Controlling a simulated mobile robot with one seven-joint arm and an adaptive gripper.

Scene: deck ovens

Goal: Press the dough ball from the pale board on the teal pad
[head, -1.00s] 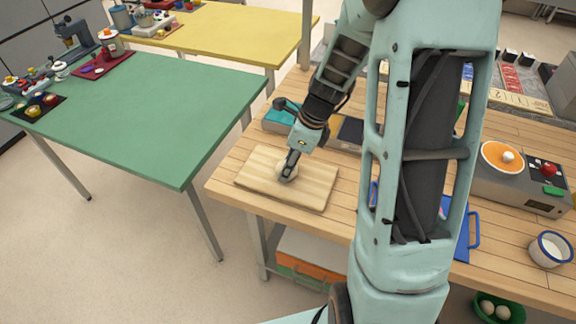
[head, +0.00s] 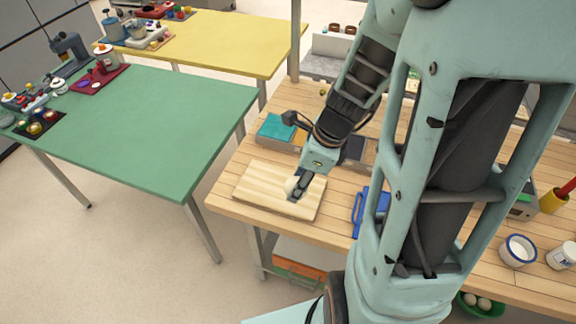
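The pale board (head: 254,190) lies on the wooden bench near its left end. The whitish dough ball (head: 291,186) rests on the board, right of its middle. My gripper (head: 297,192) is down at the ball, and a dark finger covers the ball's right side. The far finger is hidden, so I cannot tell whether the fingers are apart or closed on the ball. The teal pad (head: 276,128) is on top of a low box behind the board, to the left of my arm.
A white pot with a blue rim (head: 518,250) and a white jar (head: 563,256) stand at the bench's right. A green table (head: 150,125) stands left across a floor gap.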

